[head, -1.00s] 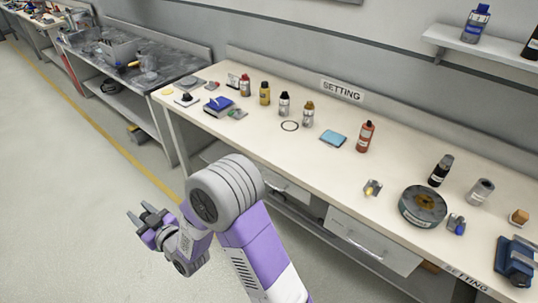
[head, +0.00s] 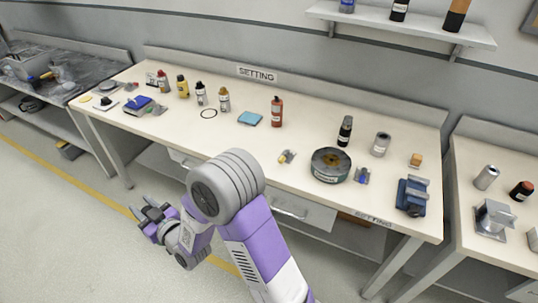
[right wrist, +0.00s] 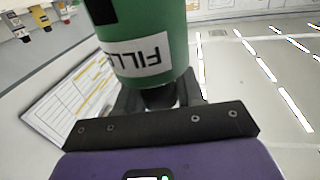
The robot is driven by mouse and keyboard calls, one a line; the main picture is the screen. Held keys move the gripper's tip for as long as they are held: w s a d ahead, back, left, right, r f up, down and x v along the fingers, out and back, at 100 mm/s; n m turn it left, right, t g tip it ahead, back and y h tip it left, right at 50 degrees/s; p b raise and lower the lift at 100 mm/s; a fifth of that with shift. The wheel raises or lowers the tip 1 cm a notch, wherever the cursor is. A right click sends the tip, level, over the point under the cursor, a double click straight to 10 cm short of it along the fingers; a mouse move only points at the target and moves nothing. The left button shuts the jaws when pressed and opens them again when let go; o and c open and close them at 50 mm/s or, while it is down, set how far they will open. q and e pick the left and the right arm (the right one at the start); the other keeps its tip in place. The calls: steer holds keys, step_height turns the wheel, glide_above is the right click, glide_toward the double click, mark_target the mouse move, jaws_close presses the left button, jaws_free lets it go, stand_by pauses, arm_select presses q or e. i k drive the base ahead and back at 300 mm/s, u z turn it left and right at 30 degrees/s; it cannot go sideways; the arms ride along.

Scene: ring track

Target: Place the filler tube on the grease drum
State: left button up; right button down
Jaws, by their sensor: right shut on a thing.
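My right gripper (right wrist: 160,98) is shut on a green filler tube (right wrist: 150,25) with a white label, partly readable as "FILL"; the view cuts off its far end. In the head view my right gripper (head: 152,212) is over the floor, in front of the bench and left of my arm's large grey joint. I cannot make out the green tube there. The grease drum (head: 328,174), a low round dark grey can with a brownish-yellow top, stands on the bench right of centre, well away from the gripper. My left gripper is not in view.
Near the drum on the bench (head: 230,142) are a black bottle (head: 345,131), a grey cylinder (head: 381,145), a small blue-grey part (head: 361,175) and a blue vise-like tool (head: 412,197). A red bottle (head: 276,112) stands farther left. Another bench (head: 490,245) is at right.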

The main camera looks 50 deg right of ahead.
mark_target(332, 159)
steer(key=z, duration=1.8)
